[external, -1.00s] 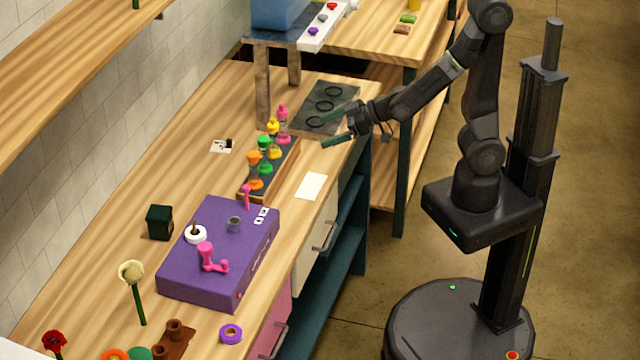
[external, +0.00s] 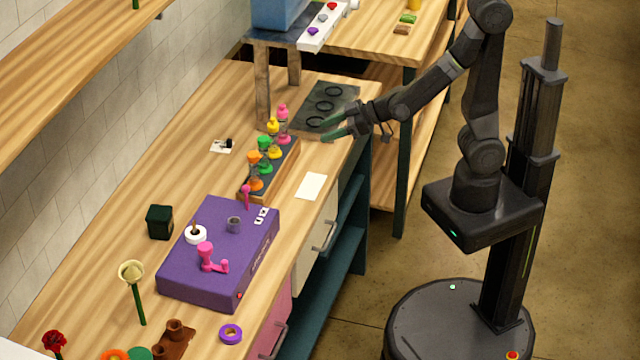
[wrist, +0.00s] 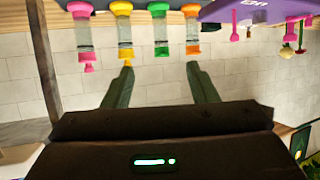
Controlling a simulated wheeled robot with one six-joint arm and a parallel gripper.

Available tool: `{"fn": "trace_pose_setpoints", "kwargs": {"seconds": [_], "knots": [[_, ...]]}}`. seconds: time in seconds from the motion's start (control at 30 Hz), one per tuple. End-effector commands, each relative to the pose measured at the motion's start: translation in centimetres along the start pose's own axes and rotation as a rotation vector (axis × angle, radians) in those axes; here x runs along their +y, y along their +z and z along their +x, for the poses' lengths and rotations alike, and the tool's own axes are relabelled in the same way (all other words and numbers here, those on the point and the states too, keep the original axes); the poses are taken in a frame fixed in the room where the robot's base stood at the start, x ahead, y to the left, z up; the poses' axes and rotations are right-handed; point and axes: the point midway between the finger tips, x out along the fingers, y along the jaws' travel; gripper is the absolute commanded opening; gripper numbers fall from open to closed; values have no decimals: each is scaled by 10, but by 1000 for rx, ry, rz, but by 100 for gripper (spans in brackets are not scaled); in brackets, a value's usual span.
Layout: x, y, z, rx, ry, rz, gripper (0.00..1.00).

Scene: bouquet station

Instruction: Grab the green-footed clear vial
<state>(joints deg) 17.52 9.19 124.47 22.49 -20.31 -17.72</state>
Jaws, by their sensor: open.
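The green-footed clear vial (external: 264,155) stands in a rack (external: 284,172) on the counter, in a row between the orange-footed and yellow-footed vials. In the wrist view, which looks upside down, its clear tube (wrist: 160,31) hangs below its green foot, ahead of the gap between my fingers. My gripper (external: 323,132) is open and empty, over the counter to the right of the rack. Its two fingers also show in the wrist view (wrist: 160,67), apart from all the vials.
A pink-footed vial (external: 283,125) stands at the rack's far end. A purple box (external: 215,255) stands near the rack's other end. A dark plate with rings (external: 322,106) lies behind my gripper. A white card (external: 311,186) lies on clear counter beside the rack.

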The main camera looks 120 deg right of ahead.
Motion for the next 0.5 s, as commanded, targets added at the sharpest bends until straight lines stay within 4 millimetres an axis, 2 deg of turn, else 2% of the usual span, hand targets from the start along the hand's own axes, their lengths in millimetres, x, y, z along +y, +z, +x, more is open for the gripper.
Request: {"fn": "trace_pose_setpoints", "kwargs": {"seconds": [0.27,0.37,0.5], "knots": [[-3,-2,4,-11,-11,5,53],[-13,-8,18,-52,-47,25,53],[-33,-22,48,-175,-112,70,53]]}}
